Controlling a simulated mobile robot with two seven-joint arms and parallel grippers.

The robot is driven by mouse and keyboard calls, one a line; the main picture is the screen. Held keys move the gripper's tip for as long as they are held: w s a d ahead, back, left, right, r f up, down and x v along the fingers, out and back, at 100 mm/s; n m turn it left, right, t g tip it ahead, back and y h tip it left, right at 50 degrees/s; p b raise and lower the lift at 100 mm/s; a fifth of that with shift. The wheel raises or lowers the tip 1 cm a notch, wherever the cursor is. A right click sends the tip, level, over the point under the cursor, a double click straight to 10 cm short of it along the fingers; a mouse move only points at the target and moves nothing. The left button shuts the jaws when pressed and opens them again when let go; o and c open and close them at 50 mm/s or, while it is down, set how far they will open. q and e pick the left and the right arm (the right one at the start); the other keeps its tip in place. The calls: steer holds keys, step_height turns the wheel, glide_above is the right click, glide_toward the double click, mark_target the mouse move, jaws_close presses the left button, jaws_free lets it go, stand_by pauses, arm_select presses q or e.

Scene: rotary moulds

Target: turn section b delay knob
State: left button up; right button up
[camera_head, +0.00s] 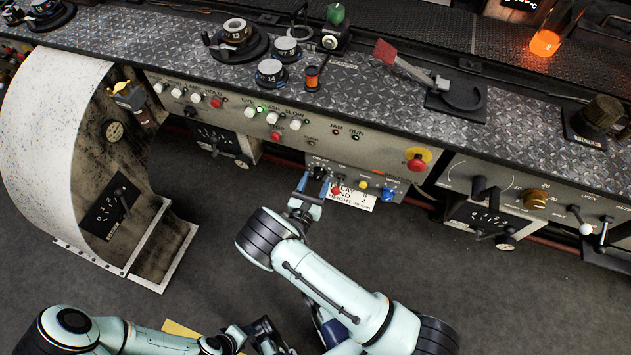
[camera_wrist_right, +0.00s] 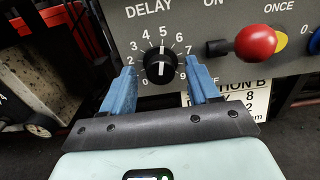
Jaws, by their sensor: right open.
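The section B delay knob (camera_wrist_right: 160,64) is a small black round knob with a white pointer line, under the word DELAY. Its printed scale runs from 0 to 9, and the line looks upright, near 5. In the head view the knob (camera_head: 320,173) is small and partly behind the gripper. My right gripper (camera_wrist_right: 163,88) is open, with one blue finger on each side of the knob's lower part; I cannot tell if they touch it. It also shows in the head view (camera_head: 312,184). My left gripper (camera_head: 262,336) is low in the head view, its jaws unclear.
A red-knobbed lever (camera_wrist_right: 255,42) sticks out close to the right. A red button (camera_head: 417,163) is farther right on the console. The floor in front is open.

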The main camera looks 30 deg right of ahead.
arm_select(q)
steer(key=shift+w, duration=0.1)
arm_select(e)
steer(key=shift+w+d, duration=0.25)
steer(key=shift+d, duration=0.05)
steer(key=c, duration=1)
steer(key=shift+c, duration=0.2)
